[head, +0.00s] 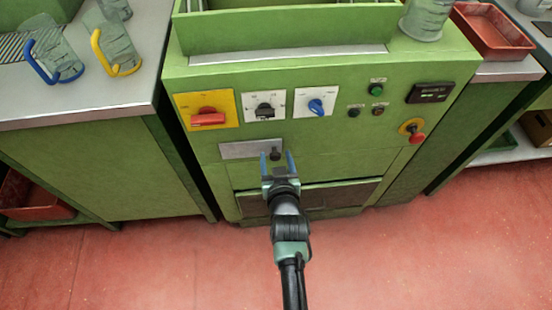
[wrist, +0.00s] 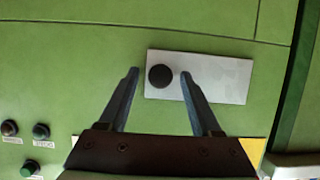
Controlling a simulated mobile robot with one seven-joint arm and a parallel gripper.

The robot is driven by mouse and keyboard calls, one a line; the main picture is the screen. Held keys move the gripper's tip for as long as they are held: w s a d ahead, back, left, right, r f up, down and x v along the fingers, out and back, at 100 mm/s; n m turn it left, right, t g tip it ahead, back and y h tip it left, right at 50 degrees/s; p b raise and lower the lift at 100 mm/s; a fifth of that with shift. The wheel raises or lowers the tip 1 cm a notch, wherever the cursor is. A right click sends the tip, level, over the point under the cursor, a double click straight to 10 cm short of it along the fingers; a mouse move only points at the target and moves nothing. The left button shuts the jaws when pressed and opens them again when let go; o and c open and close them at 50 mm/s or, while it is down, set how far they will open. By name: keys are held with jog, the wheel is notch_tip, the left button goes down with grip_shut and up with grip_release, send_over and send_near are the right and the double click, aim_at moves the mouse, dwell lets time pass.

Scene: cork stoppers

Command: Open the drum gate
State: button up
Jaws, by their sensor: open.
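A silver plate (head: 240,150) with a round black knob (head: 275,155) is on the green machine front, below the row of switches. No label tells me whether this is the drum gate. In the wrist view the plate (wrist: 210,78) is seen flat on, with the knob (wrist: 160,76) near its left end. My gripper (head: 276,157) is open, with its blue fingers pointing at the machine. In the wrist view my gripper (wrist: 160,73) has its fingertips on either side of the knob. Nothing is held, and I cannot tell whether the fingers touch the knob.
Above the plate are a red-handled switch (head: 208,117), a black switch (head: 264,111) and a blue knob (head: 316,106). A red emergency button (head: 416,137) is at the right. Benches flank the machine; jugs (head: 55,60) stand on the left one. The red floor (head: 180,270) in front is clear.

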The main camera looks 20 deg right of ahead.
jog(key=shift+c, duration=0.2)
grip_shut()
dwell(1.1)
